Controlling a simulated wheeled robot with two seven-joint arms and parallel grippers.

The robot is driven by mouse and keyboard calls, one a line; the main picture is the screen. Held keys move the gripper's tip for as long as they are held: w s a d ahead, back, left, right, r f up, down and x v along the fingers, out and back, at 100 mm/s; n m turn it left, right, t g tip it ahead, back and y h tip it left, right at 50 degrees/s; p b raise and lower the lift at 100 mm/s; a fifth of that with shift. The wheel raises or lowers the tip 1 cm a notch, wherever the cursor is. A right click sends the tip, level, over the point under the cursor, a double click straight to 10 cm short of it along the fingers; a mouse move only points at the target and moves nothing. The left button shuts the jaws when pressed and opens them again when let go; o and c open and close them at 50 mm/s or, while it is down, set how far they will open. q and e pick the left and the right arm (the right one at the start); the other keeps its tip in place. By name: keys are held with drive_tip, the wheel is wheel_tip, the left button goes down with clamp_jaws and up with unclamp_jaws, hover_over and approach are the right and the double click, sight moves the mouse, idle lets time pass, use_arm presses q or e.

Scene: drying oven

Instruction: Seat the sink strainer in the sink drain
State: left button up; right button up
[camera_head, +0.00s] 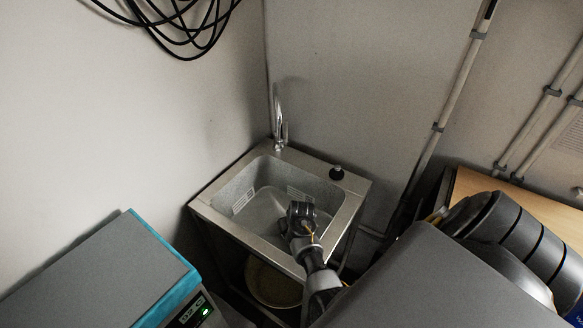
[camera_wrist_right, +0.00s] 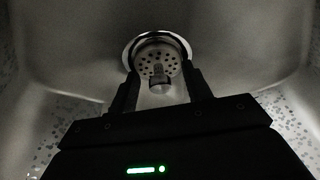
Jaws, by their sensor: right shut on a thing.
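The sink strainer (camera_wrist_right: 150,59) is a round metal disc with holes and a small central knob, seen in the right wrist view. The drain (camera_wrist_right: 129,48) shows as a bright ring around the strainer's far side. I cannot tell whether the strainer rests in the drain or is just above it. In the head view my right gripper (camera_head: 301,212) reaches down into the sink (camera_head: 243,181) and hides the strainer and drain. My left gripper is not in view.
A tall faucet (camera_head: 278,120) stands at the sink's back edge, and a dark knob (camera_head: 337,172) sits on the back right rim. The sink walls surround my right gripper. A grey box with a teal edge (camera_head: 168,262) stands at the front left.

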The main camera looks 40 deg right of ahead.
drive_tip(key=o, duration=1)
drive_tip(key=shift+o, duration=0.2)
drive_tip(key=p+v, duration=0.2)
drive_tip(key=v, duration=0.8)
drive_tip(key=shift+r, duration=0.35)
drive_tip(key=shift+s+a, duration=0.1)
drive_tip(key=shift+s, duration=0.05)
